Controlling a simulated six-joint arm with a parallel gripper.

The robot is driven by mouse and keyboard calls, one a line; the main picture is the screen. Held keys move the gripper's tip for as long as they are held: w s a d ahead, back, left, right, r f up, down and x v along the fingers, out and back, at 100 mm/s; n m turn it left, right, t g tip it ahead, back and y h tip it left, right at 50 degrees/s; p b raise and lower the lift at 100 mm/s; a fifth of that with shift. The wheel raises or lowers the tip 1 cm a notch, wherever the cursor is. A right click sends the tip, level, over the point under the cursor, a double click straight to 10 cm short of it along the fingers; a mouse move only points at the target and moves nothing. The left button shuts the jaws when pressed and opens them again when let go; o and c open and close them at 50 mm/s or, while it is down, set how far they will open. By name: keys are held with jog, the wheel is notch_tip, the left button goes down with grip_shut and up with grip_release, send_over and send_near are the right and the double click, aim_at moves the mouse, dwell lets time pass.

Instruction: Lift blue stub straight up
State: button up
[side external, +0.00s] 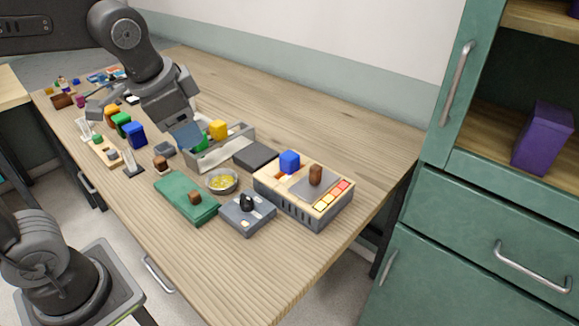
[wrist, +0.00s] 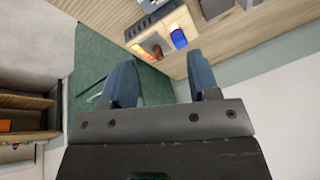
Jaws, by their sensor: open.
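A blue stub (side external: 290,161) stands upright on the light-topped grey box (side external: 290,208) at the right of the side view. It also shows in the wrist view (wrist: 179,38), beyond my fingertips. Another blue block (side external: 133,134) stands further left among coloured blocks; I cannot tell for sure which blue piece is the stub. My gripper (side external: 188,136) is above the table, over the left-middle clutter and away from both blue pieces. In the wrist view its two blue-grey fingers (wrist: 163,82) are apart with nothing between them.
A brown stub (side external: 316,175) stands beside the blue one on the box. A grey bin (side external: 222,153) with a yellow block (side external: 218,130) lies near my gripper. The table's right-hand back is clear.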

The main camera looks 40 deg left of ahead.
jog(key=w+d+m+g+y, duration=0.1)
jog(key=w+d+m+g, duration=0.1)
jog(key=w+m, duration=0.8)
jog(key=m+g+y, duration=0.2)
jog(key=m+y, duration=0.1)
jog(key=m, duration=0.1)
send_near(290, 155)
jog(key=x, duration=0.6)
jog(key=shift+a+f, duration=0.15)
jog(key=shift+a, duration=0.35)
jog(key=shift+d+x, duration=0.2)
jog(key=shift+x, duration=1.25)
jog(key=shift+d+x, duration=0.15)
jog(key=shift+x, duration=1.25)
jog(key=shift+f, duration=0.15)
jog(key=shift+c, duration=0.3)
jog(key=c, duration=0.7)
